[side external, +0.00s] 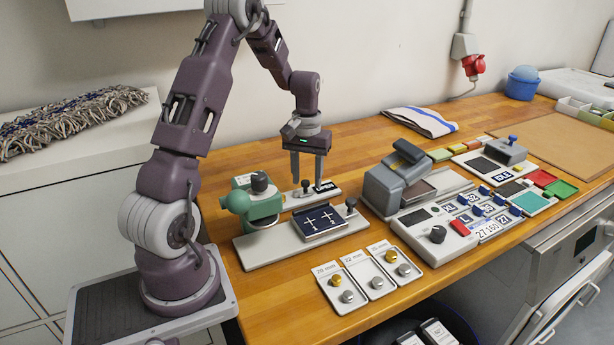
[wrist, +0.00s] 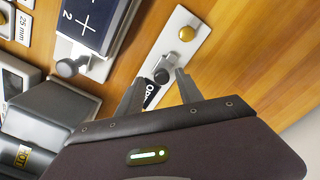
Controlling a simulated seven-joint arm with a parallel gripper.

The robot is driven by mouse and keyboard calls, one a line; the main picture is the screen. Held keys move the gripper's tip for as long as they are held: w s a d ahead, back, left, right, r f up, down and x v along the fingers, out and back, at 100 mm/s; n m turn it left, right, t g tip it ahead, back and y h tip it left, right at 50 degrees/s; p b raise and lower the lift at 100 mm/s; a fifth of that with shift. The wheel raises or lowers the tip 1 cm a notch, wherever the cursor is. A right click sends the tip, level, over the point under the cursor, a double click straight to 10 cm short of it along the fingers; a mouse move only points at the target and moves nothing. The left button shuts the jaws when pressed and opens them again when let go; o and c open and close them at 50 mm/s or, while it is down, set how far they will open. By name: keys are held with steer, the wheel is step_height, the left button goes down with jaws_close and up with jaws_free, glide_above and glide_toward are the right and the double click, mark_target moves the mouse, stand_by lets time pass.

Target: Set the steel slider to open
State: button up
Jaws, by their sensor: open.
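The steel slider (side external: 305,187) is a small grey block with a knob on a narrow pale plate (wrist: 203,28). In the wrist view the slider (wrist: 168,68) sits along the plate between a brass knob (wrist: 187,33) and a dark label reading OPEN (wrist: 153,94). The label (side external: 324,186) lies to the slider's right in the side view. My gripper (side external: 307,180) points down over the plate, open, with its fingertips to either side of the slider; I cannot tell whether they touch it. In the wrist view my gripper (wrist: 158,80) partly hides the label.
Beside the plate is a green machine (side external: 262,203) whose base carries a dark block with crosses (side external: 318,222) and a dark knob (side external: 351,204). A grey press (side external: 393,180) stands to the right. Trays of buttons (side external: 340,288) lie in front. Bare wood is behind.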

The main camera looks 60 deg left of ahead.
mark_target(307, 181)
step_height(307, 181, up, 7)
steer(key=shift+r, duration=0.1)
steer(key=s+d+r+m+t, duration=0.1)
steer(key=s+d+r+m, duration=0.1)
steer(key=d+r, duration=0.5)
steer(key=s+d+r+m+t, duration=0.1)
steer(key=s+d+r+m, duration=0.2)
steer(key=d, duration=0.6)
steer(key=s+d+r+m+t, duration=0.1)
steer(key=s+d+m+t, duration=0.2)
steer(key=s+d, duration=0.8)
steer(key=s+m, duration=0.1)
steer(key=s, duration=0.2)
steer(key=shift+s+r+t, duration=0.25)
steer(key=shift+r+t, duration=0.05)
steer(key=shift+r, duration=0.1)
steer(key=shift+a, duration=0.1)
